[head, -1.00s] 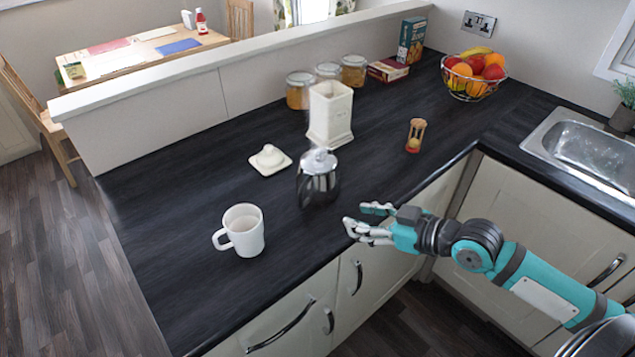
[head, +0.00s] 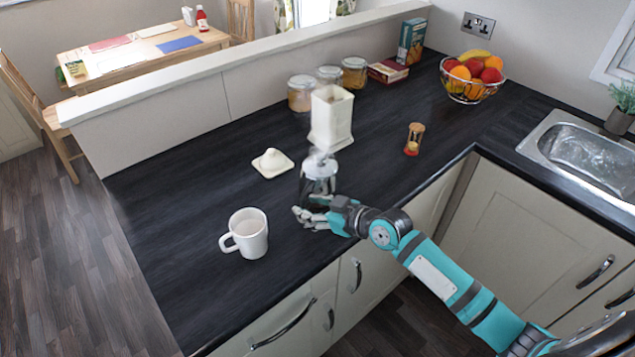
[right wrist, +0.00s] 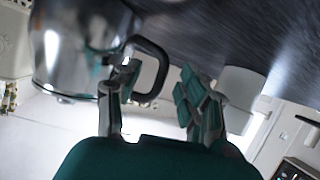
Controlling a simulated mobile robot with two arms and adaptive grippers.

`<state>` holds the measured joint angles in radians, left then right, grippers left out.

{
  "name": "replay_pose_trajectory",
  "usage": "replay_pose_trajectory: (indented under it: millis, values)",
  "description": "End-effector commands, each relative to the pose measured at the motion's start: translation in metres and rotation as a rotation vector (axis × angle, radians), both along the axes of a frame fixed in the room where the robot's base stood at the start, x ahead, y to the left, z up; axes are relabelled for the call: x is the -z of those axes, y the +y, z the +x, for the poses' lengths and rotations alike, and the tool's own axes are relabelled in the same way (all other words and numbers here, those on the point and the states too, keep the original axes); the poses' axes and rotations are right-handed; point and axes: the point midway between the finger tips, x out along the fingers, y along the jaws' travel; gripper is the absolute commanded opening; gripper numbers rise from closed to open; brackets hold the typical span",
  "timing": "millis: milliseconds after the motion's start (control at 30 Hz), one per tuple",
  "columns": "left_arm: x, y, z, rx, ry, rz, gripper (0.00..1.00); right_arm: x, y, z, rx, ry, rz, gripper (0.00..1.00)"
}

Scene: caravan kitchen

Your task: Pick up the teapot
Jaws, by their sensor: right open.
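The teapot (head: 319,174) is a shiny metal pot standing on the dark counter, with its lower part partly hidden by my right gripper in the head view. My right gripper (head: 306,219) is open, right at the teapot's near side. In the right wrist view the teapot (right wrist: 75,45) is at upper left, and its black loop handle (right wrist: 158,62) reaches toward the open fingers of my right gripper (right wrist: 155,95). One finger overlaps the handle in the picture; I cannot tell whether they touch. My left gripper is not in view.
A white mug (head: 246,235) stands left of the gripper. A white lid (head: 272,162) lies behind it, and a cream canister (head: 331,118) stands close behind the teapot. An hourglass (head: 414,139) is to the right.

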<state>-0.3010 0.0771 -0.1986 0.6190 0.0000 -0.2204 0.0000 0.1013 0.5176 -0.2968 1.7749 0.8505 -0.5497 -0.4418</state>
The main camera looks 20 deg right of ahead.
Motion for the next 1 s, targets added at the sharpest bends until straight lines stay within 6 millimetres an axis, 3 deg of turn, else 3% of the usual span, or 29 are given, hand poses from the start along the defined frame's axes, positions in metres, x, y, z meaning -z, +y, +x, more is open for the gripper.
replay_pose_trajectory:
  millis: [300,633,1000]
  values:
    - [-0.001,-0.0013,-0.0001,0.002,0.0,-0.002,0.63,0.0036,0.0037,0.005,-0.001,0.0,-0.001,0.42]
    - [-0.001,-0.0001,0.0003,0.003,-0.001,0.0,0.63,0.0034,0.0033,0.005,0.0,0.0,0.0,0.0]
    - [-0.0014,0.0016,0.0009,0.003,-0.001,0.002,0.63,0.0002,0.0029,0.0061,0.001,-0.007,0.0,0.0]
